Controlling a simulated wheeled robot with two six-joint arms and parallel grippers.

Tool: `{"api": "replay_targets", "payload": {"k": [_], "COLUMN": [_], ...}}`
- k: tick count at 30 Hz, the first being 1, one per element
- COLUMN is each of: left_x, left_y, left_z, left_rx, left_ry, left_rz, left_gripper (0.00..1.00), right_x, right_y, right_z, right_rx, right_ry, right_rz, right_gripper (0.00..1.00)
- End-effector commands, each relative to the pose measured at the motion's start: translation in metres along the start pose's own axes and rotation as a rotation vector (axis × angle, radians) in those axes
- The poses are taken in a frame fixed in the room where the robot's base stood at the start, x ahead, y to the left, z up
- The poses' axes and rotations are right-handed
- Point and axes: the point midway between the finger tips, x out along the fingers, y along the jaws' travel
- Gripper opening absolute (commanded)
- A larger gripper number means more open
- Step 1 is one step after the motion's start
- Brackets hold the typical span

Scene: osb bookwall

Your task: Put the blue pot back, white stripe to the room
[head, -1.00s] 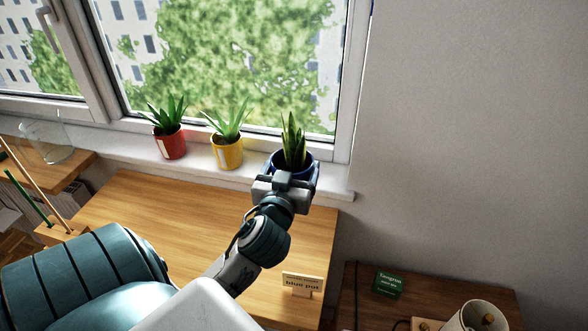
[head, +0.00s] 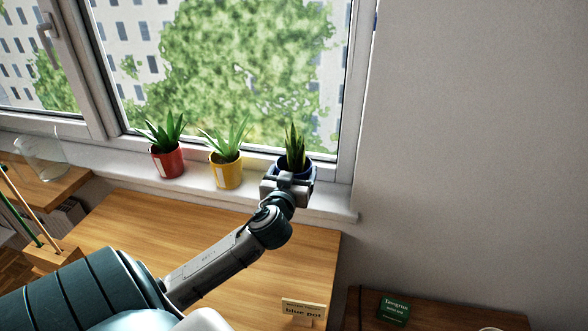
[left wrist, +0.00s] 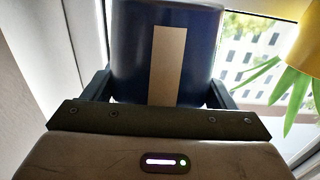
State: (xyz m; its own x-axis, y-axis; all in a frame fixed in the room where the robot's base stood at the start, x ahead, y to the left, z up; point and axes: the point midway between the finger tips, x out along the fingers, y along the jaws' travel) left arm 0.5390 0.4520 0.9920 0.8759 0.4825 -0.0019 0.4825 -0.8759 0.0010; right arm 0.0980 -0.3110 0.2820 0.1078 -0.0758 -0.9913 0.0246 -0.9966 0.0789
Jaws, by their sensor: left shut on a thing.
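The blue pot (head: 293,167) with an upright green plant is at the right end of the white window sill (head: 335,209). My left gripper (head: 290,178) is shut on it from the room side, a finger on each side. In the left wrist view the blue pot (left wrist: 130,45) shows its white stripe (left wrist: 168,65) facing the wrist, between the fingers. In the head view my gripper hides the stripe and the pot's base, so I cannot tell whether it touches the sill. My right gripper is out of view.
A yellow pot (head: 227,174) and a red pot (head: 167,162) stand to the left on the sill, pale stripes showing. A glass jar (head: 40,157) stands far left.

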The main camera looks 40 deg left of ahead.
Motion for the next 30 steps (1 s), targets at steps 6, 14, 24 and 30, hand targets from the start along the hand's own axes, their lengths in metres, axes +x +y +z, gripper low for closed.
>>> {"api": "replay_targets", "payload": {"k": [6,14,24,30], "left_x": [0.040,0.047,0.047,0.047], "left_y": [-0.009,-0.011,-0.010,-0.011], "left_z": [0.001,0.020,0.039,0.041], "left_rx": [0.001,0.000,0.000,0.000], "left_ry": [0.003,-0.002,0.002,0.000], "left_rz": [0.000,0.000,0.002,0.001], "left_gripper": [0.34,0.34,0.34,0.89], "right_x": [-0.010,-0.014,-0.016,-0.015], "right_y": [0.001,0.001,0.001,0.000], "right_z": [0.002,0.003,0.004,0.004], "right_rx": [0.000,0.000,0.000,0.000], "right_ry": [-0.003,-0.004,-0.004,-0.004], "right_rz": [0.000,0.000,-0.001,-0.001], "right_gripper": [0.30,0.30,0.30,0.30]}}
